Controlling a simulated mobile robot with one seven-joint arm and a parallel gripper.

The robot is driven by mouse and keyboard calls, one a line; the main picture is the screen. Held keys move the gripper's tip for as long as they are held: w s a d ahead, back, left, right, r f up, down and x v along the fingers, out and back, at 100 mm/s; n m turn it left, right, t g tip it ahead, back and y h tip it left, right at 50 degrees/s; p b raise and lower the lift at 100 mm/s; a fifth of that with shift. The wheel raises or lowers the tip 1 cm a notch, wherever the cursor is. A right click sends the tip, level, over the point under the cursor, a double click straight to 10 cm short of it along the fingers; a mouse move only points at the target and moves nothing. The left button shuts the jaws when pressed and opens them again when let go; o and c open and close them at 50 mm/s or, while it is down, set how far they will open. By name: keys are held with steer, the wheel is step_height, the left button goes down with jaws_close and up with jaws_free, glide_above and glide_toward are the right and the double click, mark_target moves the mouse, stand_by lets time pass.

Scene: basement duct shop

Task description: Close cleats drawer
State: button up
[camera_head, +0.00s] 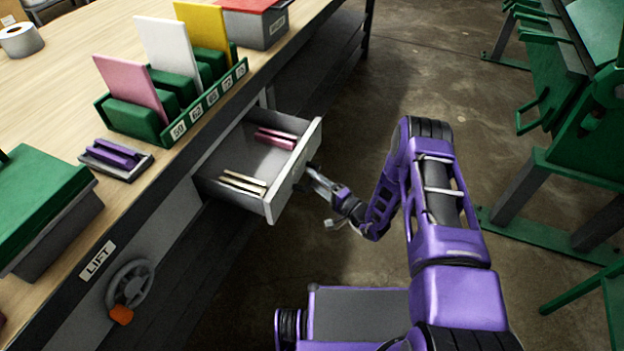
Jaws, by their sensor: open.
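The drawer (294,179) is pulled out from under the front edge of the wooden workbench (72,68). Cream strips (243,186) lie in its near part and pink strips (277,137) in its far part. No label reading cleats can be made out on it. My gripper (311,172) is at the outer face of the drawer front, close to its middle. It is open, but its fingertips are small here, and I cannot tell whether they touch the drawer front or a handle.
A green numbered rack (205,106) with coloured cards stands on the bench above the drawer. A small tray (118,162) of purple pieces sits nearby. A handwheel (130,284) sticks out below the LIFT label. Green machinery (568,120) stands at right; floor between is clear.

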steer(key=shift+w+a, duration=0.45)
steer(key=shift+a, duration=0.05)
jaws_close()
stand_by(1.2)
